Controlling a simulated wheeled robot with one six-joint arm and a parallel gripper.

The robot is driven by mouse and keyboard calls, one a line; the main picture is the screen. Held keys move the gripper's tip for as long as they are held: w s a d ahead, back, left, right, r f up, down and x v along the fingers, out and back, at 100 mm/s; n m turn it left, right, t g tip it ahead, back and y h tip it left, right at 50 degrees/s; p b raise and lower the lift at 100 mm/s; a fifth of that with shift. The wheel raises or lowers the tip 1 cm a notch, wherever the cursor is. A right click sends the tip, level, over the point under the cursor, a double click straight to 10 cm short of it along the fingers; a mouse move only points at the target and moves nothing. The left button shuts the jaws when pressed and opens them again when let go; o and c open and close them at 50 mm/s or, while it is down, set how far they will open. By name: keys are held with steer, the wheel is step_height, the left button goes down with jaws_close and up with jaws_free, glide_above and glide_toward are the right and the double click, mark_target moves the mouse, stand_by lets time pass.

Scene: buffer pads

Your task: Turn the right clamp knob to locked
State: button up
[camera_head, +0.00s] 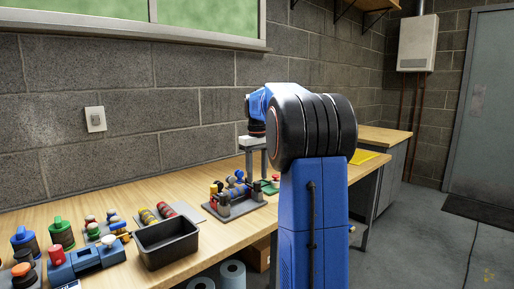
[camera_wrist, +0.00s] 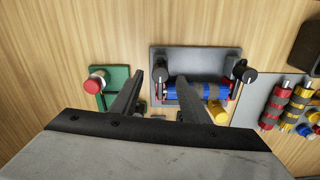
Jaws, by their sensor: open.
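A grey clamp base (camera_wrist: 195,58) lies on the bench with a blue cylinder (camera_wrist: 190,92) between two dark clamp knobs. One black knob (camera_wrist: 160,74) is at the left end in the wrist view. The other black knob (camera_wrist: 242,71) is at the right end and has a pale mark. The same base shows in the head view (camera_head: 243,208); there the left-right order of the bench items is reversed. My gripper (camera_wrist: 160,78) is open and empty. Its fingers are spread to either side of the left-hand knob in the wrist view, apparently above it. The gripper's body hides the near side.
A green plate with a red button (camera_wrist: 94,85) sits beside the base. A grey pad with red and yellow cylinders (camera_wrist: 272,110) is on the other side. A black tray (camera_head: 167,243) and several coloured fixtures stand further left in the head view. The wall is behind the bench.

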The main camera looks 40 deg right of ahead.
mark_target(257, 182)
step_height(257, 182, up, 15)
stand_by(0.4)
stand_by(0.4)
steer(key=s+a+f+t, duration=0.1)
steer(key=s+a+f, duration=0.25)
steer(key=a, duration=0.35)
steer(key=s+a+f+t, duration=0.1)
steer(key=s+a+f, duration=0.2)
steer(key=s+a, duration=0.3)
steer(key=s+a+f, duration=0.3)
steer(key=s+a, duration=0.1)
steer(key=a, duration=0.4)
steer(key=s+a+f+t, duration=0.1)
steer(key=s+a+f, duration=0.2)
steer(key=s+f, duration=0.2)
steer(key=s+a+f+t, duration=0.1)
steer(key=s+a+f, duration=0.3)
steer(key=s+f, duration=0.2)
steer(key=s+a+f+n, duration=0.1)
steer(key=s+a+f, duration=0.2)
steer(key=s+f, duration=0.3)
step_height(257, 182, down, 3)
steer(key=shift+a+f+t, duration=0.1)
steer(key=shift+a+t, duration=0.3)
